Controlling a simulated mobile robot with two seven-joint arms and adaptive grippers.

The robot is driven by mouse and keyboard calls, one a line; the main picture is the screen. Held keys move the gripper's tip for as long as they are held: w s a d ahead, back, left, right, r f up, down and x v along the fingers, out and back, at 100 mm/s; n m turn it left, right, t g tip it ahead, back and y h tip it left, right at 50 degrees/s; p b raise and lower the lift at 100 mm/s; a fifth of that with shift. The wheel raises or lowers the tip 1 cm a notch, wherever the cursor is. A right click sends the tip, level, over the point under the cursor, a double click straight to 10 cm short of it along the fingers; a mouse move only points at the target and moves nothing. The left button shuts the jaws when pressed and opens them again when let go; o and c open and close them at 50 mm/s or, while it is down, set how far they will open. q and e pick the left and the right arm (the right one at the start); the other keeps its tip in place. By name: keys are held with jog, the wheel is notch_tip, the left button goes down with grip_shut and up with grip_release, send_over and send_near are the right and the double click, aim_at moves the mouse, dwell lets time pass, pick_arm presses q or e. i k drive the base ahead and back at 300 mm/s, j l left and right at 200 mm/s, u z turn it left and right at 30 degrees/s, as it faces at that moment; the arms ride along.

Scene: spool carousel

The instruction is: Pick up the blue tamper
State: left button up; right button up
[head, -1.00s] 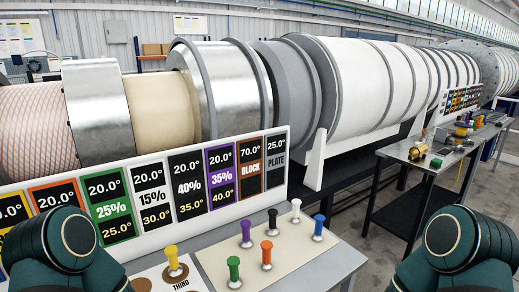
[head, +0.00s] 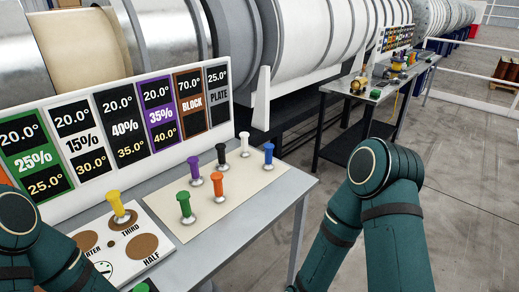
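The blue tamper (head: 268,154) stands upright on a cream mat (head: 172,214) near the table's right end, its silver base down. It is the rightmost of the tampers there. My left arm shows at the lower left and my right arm at the right of the head view. Both grippers are outside the picture, so I cannot see whether they are open or shut. Neither visible arm part touches the blue tamper.
White (head: 244,143), black (head: 222,155), purple (head: 195,172), orange (head: 217,186) and green (head: 184,206) tampers share the mat. A yellow tamper (head: 117,205) stands on a white board (head: 150,222). A label panel (head: 110,172) runs behind. Another bench (head: 345,90) stands farther back.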

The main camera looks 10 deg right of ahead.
aim_at(268, 148)
jog(key=i+l+z, duration=0.75)
jog(key=k+j, duration=0.05)
jog(key=j, duration=0.05)
